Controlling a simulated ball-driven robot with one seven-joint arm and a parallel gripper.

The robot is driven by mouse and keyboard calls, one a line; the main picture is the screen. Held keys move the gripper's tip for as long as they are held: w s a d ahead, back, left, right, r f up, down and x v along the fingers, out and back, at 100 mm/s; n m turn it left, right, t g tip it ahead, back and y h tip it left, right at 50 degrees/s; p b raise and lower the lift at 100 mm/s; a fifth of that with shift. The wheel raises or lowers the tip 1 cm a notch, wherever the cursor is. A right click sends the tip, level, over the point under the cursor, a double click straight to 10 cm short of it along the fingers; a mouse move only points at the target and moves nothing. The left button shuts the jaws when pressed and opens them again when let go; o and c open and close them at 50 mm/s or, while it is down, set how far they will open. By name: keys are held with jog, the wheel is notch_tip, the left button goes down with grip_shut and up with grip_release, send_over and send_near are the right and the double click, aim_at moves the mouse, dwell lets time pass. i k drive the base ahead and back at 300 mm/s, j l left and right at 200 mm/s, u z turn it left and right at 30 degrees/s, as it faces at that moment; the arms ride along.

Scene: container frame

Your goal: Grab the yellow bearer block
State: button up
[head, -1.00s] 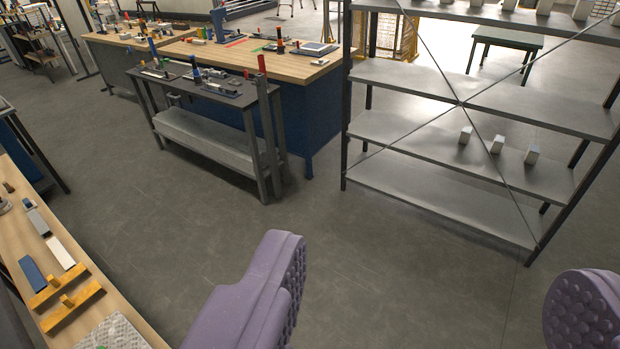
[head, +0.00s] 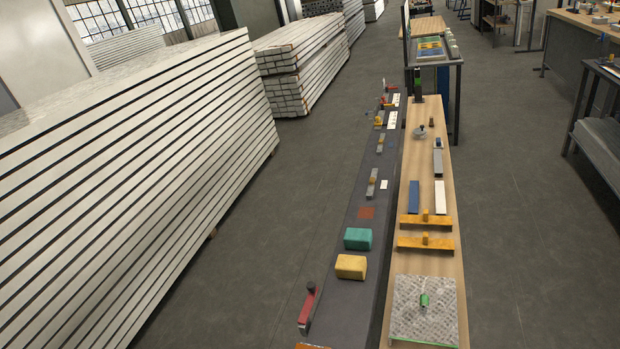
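A yellow block (head: 351,267) with rounded edges lies on the dark grey bench top (head: 345,300), in the lower middle of the head view. A teal block (head: 357,239) of similar shape lies just behind it, with a small gap between them. My gripper is not in this view, so its opening and any contact cannot be seen.
A red-handled tool (head: 308,308) lies in front of the yellow block. A wooden bench (head: 447,268) on the right holds two yellow-orange bars (head: 425,243) and a speckled plate (head: 425,308). Stacked pale panels (head: 130,170) fill the left. Grey floor (head: 262,262) between is clear.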

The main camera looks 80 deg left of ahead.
aim_at(347, 266)
jog(key=u, duration=2.1)
jog(key=i+j+u, duration=0.1)
jog(key=j, duration=0.3)
jog(key=i+j+u, duration=0.15)
jog(key=j, duration=0.2)
jog(key=i+j+u, duration=0.1)
jog(key=j, duration=0.3)
jog(key=i+j+u, duration=0.15)
jog(key=i, duration=0.35)
jog(key=i+j+u, duration=0.2)
jog(key=i, duration=0.3)
jog(key=i+z, duration=0.25)
jog(key=z, duration=0.2)
jog(key=i+z, duration=0.3)
jog(key=z, duration=0.2)
jog(key=i+j+z, duration=0.1)
jog(key=z, duration=0.35)
jog(key=i+l+z, duration=0.15)
jog(key=z, duration=0.25)
jog(key=i+z, duration=0.4)
jog(key=i+j+z, duration=0.1)
jog(key=i+z, duration=0.15)
jog(key=z, duration=0.15)
jog(key=i+j+z, duration=0.1)
jog(key=i+z, duration=0.25)
jog(key=k, duration=0.05)
